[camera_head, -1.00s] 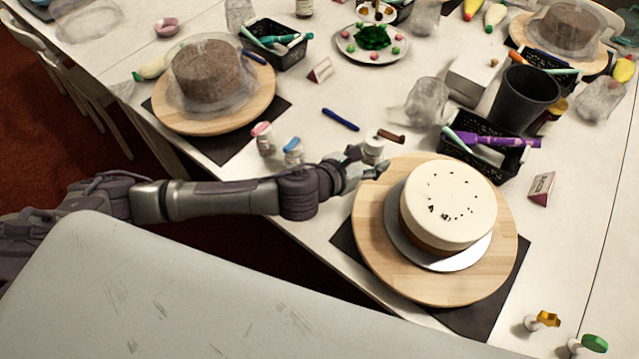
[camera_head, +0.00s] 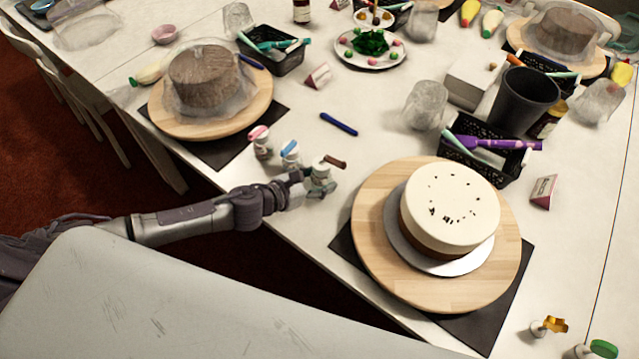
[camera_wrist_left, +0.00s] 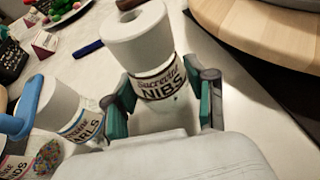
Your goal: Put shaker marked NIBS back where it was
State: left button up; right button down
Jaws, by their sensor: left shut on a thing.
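The shaker marked NIBS (camera_wrist_left: 157,84) has a white body and a label reading NIBS; in the head view it has a brown top (camera_head: 334,162). My left gripper (camera_head: 318,186) is shut around it; in the left wrist view its green-padded fingers (camera_wrist_left: 160,100) sit on both sides of the shaker. The shaker is at the front edge of the table, right of a blue-topped shaker (camera_head: 290,154) and a pink-topped shaker (camera_head: 260,142). I cannot tell whether its base touches the table. My right gripper is not in view.
A white cake (camera_head: 452,205) with dark bits stands on a wooden turntable (camera_head: 385,255) to the right. A covered brown cake (camera_head: 203,80) is at the left. A blue pen (camera_head: 339,124) lies behind the shakers. Gold-topped (camera_head: 549,326) and green-topped (camera_head: 600,349) shakers stand at the lower right.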

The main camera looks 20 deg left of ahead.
pick_arm(q)
jog(key=shift+f, duration=0.85)
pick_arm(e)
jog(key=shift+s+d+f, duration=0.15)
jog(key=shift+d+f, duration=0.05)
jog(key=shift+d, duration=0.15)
pick_arm(q)
jog(key=shift+f, duration=0.15)
jog(key=o, duration=1.3)
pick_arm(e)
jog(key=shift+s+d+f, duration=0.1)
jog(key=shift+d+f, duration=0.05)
